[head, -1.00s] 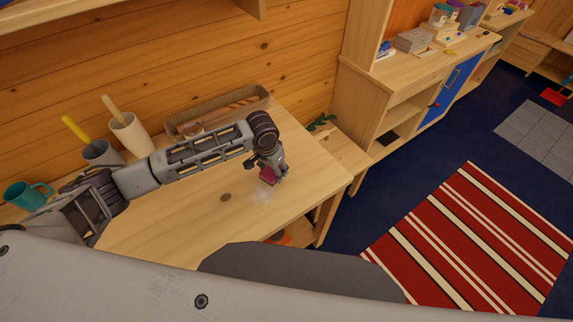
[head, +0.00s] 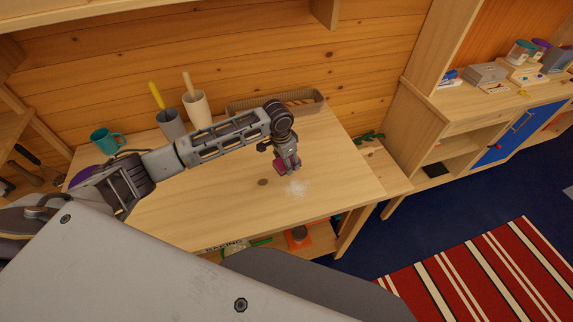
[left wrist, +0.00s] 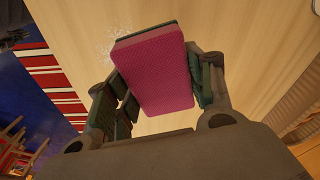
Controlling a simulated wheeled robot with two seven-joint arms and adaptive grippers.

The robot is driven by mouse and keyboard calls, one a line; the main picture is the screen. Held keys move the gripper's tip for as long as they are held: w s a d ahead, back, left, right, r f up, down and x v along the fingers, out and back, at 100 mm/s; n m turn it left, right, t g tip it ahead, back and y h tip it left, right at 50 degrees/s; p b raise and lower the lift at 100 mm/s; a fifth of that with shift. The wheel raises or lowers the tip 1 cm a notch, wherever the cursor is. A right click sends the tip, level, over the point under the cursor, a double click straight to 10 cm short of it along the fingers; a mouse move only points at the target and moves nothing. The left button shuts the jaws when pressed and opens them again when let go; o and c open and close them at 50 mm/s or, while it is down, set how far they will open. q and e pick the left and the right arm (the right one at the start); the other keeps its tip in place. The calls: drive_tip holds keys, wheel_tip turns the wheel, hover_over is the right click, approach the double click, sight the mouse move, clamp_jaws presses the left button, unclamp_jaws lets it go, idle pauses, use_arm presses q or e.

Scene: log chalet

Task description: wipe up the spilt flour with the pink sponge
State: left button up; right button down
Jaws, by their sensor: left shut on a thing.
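The pink sponge (left wrist: 155,70) is between the fingers of my left gripper (left wrist: 163,90) in the left wrist view, with a dark layer along its far edge. In the head view my left gripper (head: 283,168) is shut on the sponge (head: 280,166) over the wooden table (head: 220,205). The spilt flour (head: 297,187) is a white patch on the table, just right of and nearer than the sponge. Some flour (left wrist: 122,38) also shows past the sponge's far edge in the left wrist view. I cannot tell whether the sponge touches the table. My right gripper is not in view.
A teal mug (head: 105,140), a grey cup (head: 172,124) with a yellow handle and a cream cup (head: 197,109) stand at the table's back left. A wicker tray (head: 245,106) lies along the wall. The table's front middle is clear.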

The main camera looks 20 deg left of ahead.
use_arm(q)
drive_tip(key=shift+r+m, duration=0.1)
drive_tip(key=shift+m, duration=0.3)
drive_tip(key=shift+w+d+m, duration=0.1)
drive_tip(key=shift+w+m, duration=0.15)
drive_tip(key=shift+m, duration=0.35)
drive_tip(key=shift+f, duration=0.2)
